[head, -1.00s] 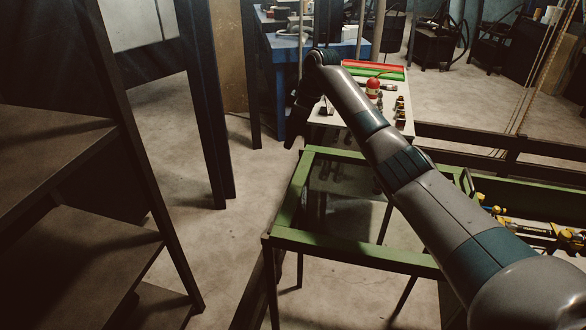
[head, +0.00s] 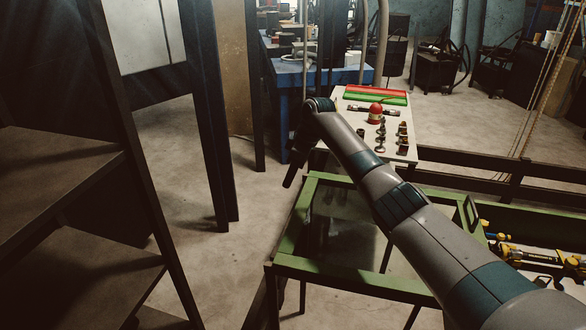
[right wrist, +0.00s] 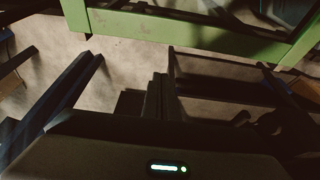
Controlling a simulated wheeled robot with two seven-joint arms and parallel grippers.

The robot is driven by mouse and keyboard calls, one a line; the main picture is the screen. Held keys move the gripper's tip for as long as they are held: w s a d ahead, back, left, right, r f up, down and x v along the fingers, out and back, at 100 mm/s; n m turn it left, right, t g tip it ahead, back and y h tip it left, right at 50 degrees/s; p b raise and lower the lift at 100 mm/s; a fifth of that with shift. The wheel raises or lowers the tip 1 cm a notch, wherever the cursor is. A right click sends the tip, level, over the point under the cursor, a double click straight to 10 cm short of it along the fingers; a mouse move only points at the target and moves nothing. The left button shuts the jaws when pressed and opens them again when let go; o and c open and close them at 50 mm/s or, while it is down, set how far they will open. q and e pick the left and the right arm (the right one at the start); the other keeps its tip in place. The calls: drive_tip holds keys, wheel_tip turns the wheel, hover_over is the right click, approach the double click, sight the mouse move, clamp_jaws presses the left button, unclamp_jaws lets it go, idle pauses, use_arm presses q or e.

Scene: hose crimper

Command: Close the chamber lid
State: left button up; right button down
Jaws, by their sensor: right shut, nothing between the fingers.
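A green-framed stand (head: 350,278) with a see-through, glass-like panel in its top stands in front of me. Its green bar also shows across the top of the right wrist view (right wrist: 160,28). I cannot tell for sure which part is the chamber lid; a small dark upright panel with a green edge (head: 472,213) stands at the frame's right, partly behind my arm. My right gripper (head: 289,183) points down just beyond the frame's far left corner. In the right wrist view its fingers (right wrist: 160,78) are together and empty, apart from the green bar. My left gripper is out of view.
Behind the frame, a white table (head: 350,98) holds a red-and-white container (head: 375,113), red and green strips and several small fittings. A dark shelf (head: 60,180) stands at the left. Yellow-and-black tools (head: 540,258) lie at the right. Bare floor (head: 255,205) lies left of the frame.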

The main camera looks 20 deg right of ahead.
drive_tip(key=shift+s+d+f+p, duration=0.2)
drive_tip(key=shift+d+f+p, duration=0.1)
drive_tip(key=shift+f+p, duration=0.45)
drive_tip(key=shift+s+d+f+p, duration=0.3)
drive_tip(key=shift+f+p, duration=0.2)
drive_tip(key=shift+f, duration=0.35)
drive_tip(key=shift+s+d+f+p, duration=0.15)
drive_tip(key=shift+d+f+p, duration=0.2)
drive_tip(key=shift+f+p, duration=0.4)
drive_tip(key=shift+d+f, duration=0.1)
drive_tip(key=shift+d, duration=0.05)
